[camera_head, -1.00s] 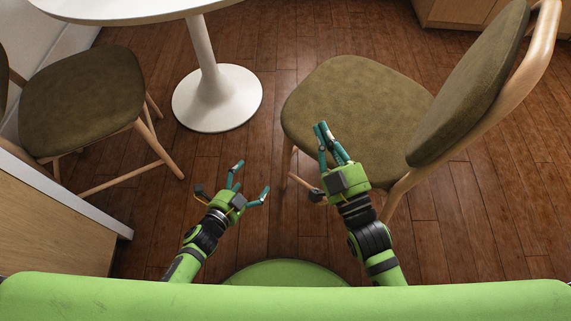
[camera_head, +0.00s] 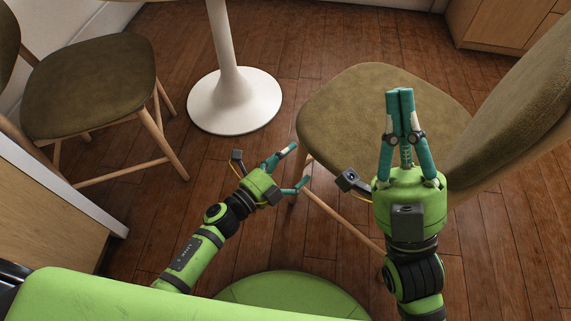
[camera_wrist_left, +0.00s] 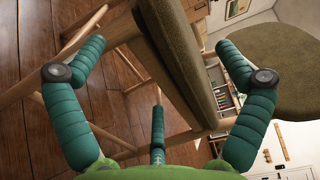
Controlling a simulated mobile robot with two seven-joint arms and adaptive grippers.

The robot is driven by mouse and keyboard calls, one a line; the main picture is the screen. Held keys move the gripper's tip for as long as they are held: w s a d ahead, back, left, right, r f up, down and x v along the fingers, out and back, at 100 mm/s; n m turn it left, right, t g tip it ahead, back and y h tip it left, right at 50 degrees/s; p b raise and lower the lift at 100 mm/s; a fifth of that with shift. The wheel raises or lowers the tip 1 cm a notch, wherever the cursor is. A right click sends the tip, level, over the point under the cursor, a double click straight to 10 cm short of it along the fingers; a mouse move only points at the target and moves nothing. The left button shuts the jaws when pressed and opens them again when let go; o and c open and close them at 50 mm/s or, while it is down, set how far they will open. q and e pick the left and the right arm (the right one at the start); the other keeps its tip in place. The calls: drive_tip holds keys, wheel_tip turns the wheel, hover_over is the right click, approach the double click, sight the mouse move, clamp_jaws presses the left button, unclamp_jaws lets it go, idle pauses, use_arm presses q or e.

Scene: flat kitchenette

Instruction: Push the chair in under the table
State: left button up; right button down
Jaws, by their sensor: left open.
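The chair (camera_head: 365,110) with an olive-brown seat and wooden legs stands right of the table's white pedestal (camera_head: 232,100), its backrest (camera_head: 520,110) at the right. A gap of floor separates seat and pedestal; the tabletop is almost wholly out of view. My left gripper (camera_head: 299,164) is open and empty, low beside the chair's near left leg. In the left wrist view, the seat (camera_wrist_left: 180,60) shows edge-on between my spread fingers; I cannot tell whether they touch it. My right gripper (camera_head: 400,92) is shut, with its fingers together, and appears over the seat; contact is unclear.
A second chair (camera_head: 90,85) stands at the left, left of the pedestal. A wooden cabinet (camera_head: 50,205) with a white edge is at the lower left. Another wooden cabinet (camera_head: 510,28) is at the upper right. Floor (camera_head: 310,40) behind the seat is clear.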

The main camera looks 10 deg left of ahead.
sight(300, 152)
use_arm(q)
drive_tip(key=shift+b+x, duration=0.45)
drive_tip(key=shift+x, duration=2.2)
drive_tip(key=c, duration=1.5)
